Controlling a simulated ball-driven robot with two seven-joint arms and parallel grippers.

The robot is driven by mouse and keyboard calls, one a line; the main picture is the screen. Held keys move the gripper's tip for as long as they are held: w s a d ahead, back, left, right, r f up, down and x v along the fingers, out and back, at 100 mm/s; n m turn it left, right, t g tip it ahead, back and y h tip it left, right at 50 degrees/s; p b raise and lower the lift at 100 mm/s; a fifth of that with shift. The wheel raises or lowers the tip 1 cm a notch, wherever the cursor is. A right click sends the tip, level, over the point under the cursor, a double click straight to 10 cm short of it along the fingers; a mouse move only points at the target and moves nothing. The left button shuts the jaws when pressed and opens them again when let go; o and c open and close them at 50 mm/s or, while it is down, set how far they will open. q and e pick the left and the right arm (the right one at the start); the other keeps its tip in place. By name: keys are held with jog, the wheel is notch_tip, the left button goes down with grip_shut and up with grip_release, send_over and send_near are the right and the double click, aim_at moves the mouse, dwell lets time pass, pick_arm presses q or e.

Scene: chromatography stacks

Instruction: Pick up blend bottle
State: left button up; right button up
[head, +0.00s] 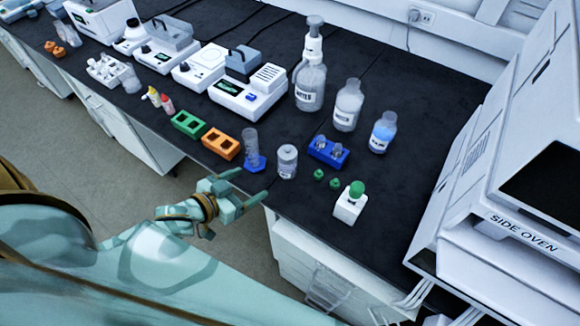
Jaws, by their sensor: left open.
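Several clear bottles stand upright on the dark bench. The labels are too small to read surely, so I cannot tell which is the blend bottle. A small capped bottle (287,162) stands near the front edge. A clear labelled bottle (347,105) and a bottle with blue liquid (383,132) stand farther back. My right gripper is out of view.
A cylinder on a blue base (254,163) stands close to the gripper. Green (188,124) and orange (221,143) racks lie left, a blue vial rack (328,151) right.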

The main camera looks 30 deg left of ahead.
aim_at(279, 168)
pick_arm(q)
jog(key=b+x, duration=0.3)
jog(key=x, duration=0.8)
jog(key=shift+f, duration=0.2)
jog(key=b+x, duration=0.2)
jog(key=x, duration=0.3)
jog(key=shift+d+f, duration=0.15)
jog(key=shift+f, duration=0.05)
jog(key=shift+r, duration=0.1)
jog(key=c, duration=1.2)
